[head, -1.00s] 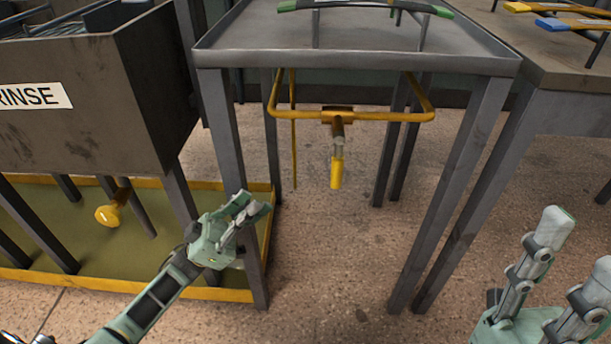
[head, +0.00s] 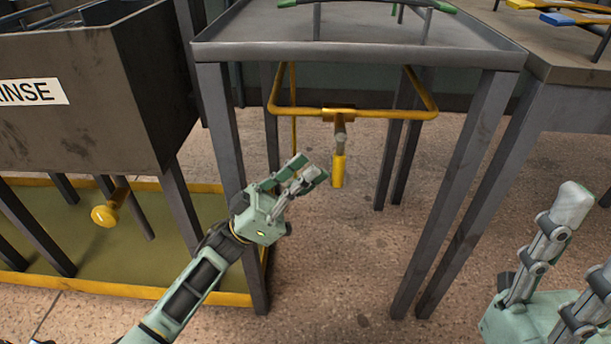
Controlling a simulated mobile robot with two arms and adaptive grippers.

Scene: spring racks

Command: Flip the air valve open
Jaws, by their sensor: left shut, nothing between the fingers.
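The air valve hangs under the grey metal stand, at the middle of a yellow pipe. Its yellow lever handle (head: 338,171) points straight down below a pale metal valve body (head: 340,135). My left gripper (head: 307,170) is shut and empty. In the picture its fingertips lie just left of the lever, with a small gap. I cannot tell its depth relative to the lever. My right gripper (head: 588,245) is at the lower right, its fingers spread apart and partly cut off by the frame edge. It looks open and empty, well away from the valve.
The grey stand (head: 350,52) has legs on both sides of the valve, and the yellow pipe (head: 390,114) runs below its top. A rinse tank (head: 70,125) stands left, above a yellow-edged basin (head: 150,270) with a yellow knob (head: 103,216). The floor under the stand is clear.

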